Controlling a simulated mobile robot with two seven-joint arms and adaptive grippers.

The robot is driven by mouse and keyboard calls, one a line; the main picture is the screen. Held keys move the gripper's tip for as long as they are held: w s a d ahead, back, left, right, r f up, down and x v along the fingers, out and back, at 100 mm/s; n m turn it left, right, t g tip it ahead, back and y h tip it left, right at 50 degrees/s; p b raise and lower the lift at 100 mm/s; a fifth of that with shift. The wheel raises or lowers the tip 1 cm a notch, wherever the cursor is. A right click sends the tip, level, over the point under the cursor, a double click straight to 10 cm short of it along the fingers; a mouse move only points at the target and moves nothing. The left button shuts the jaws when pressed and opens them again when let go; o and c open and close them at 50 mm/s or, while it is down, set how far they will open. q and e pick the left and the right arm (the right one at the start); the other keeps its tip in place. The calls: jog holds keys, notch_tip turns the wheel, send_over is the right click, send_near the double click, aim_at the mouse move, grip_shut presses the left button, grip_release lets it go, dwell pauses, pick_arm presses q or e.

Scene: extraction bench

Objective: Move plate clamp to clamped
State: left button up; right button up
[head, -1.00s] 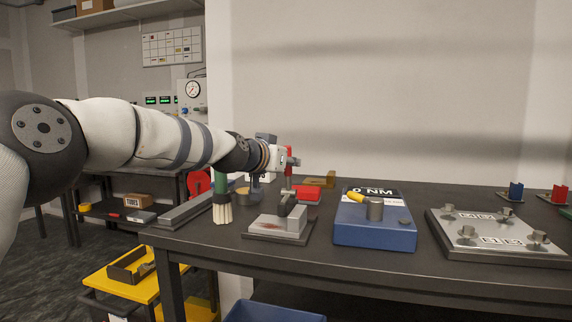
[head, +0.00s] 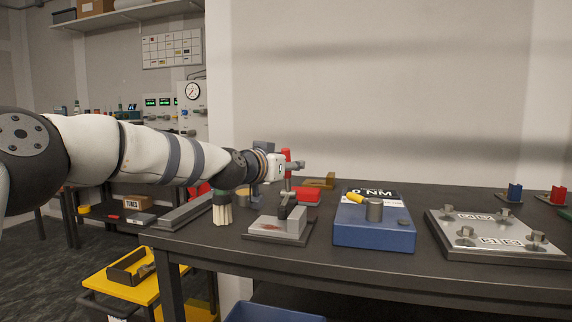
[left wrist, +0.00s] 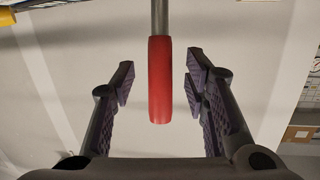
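The plate clamp has a red handle (head: 286,155) on a thin metal rod. The handle stands upright above a grey block on a base plate (head: 262,238) near the bench's front edge. My left gripper (head: 292,166) is at the handle, partly hiding it. In the left wrist view the red handle (left wrist: 160,80) lies between the two open fingers of the left gripper (left wrist: 160,88), with a gap on both sides. It does not touch the fingers. My right gripper is not in view.
A blue torque device (head: 374,236) stands right of the clamp. A metal plate with knobs (head: 492,252) lies farther right. A bundle of pale rods (head: 222,214) stands left of the clamp. A red block (head: 307,195) lies behind it.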

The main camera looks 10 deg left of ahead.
pick_arm(q)
jog(key=v, duration=1.2)
jog(key=shift+a, duration=0.1)
